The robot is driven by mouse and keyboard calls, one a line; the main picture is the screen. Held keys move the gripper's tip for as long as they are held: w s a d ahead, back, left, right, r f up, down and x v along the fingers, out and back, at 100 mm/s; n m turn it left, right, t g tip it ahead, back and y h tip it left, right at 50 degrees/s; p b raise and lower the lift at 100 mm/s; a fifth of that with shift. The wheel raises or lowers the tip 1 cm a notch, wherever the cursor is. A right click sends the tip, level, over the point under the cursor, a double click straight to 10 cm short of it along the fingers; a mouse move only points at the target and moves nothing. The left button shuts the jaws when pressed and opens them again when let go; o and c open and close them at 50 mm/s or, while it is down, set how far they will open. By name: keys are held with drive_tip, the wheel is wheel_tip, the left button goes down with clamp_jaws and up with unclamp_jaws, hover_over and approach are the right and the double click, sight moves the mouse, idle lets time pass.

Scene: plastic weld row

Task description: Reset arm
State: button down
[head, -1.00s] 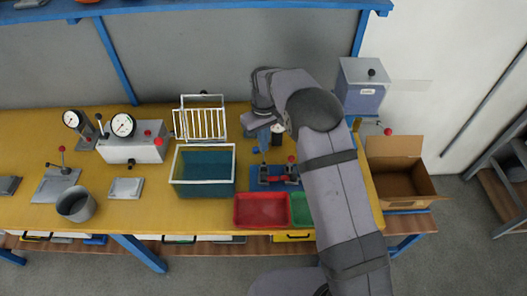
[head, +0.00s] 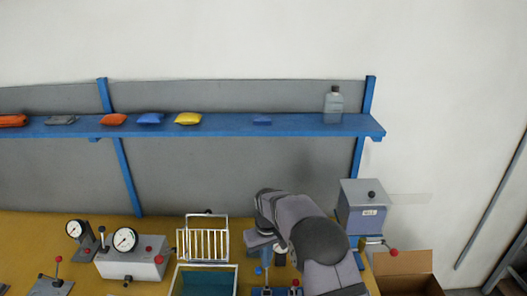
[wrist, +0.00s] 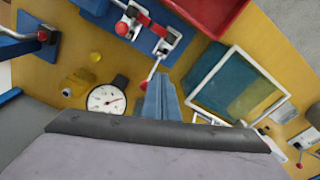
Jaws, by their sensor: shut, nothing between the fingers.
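My gripper (wrist: 161,98) shows in the wrist view as blue-grey fingers shut together with nothing between them. It hangs above the yellow workbench (head: 40,235). In the wrist view a round dial gauge (wrist: 107,98) lies left of the fingertips, and a blue fixture with red-knobbed clamps (wrist: 150,32) lies beyond them. The teal tank with a white rim (wrist: 235,85) is to the right. In the head view my arm bends over the bench right of the white wire rack (head: 204,243), and the fingertips are hard to make out.
A blue shelf (head: 225,126) carries several coloured packets and a bottle (head: 334,105). A grey box with a black knob (head: 366,205) stands right of my arm, near a cardboard box (head: 405,275). A gauge machine (head: 132,258) stands at left. A red bin (wrist: 206,12) is at the wrist view's top.

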drive_tip(key=s+d+f+m+g, duration=0.1)
drive_tip(key=s+d+f+g, duration=0.15)
drive_tip(key=s, duration=0.65)
drive_tip(key=s+d+f+m+g, duration=0.15)
drive_tip(key=s+f, duration=0.25)
drive_tip(key=s, duration=0.4)
drive_tip(key=s+d+r+b, duration=0.1)
drive_tip(key=s+d+r, duration=0.3)
drive_tip(key=s, duration=0.4)
drive_tip(key=s+d+r, duration=0.3)
drive_tip(key=s+d, duration=0.1)
drive_tip(key=s, duration=0.5)
drive_tip(key=w+d+r+m+t, duration=0.2)
drive_tip(key=w+r+t, duration=0.1)
drive_tip(key=r, duration=0.1)
drive_tip(key=shift+w+r+b, duration=0.25)
drive_tip(key=shift+w+b, duration=0.05)
drive_tip(key=shift+b, duration=0.05)
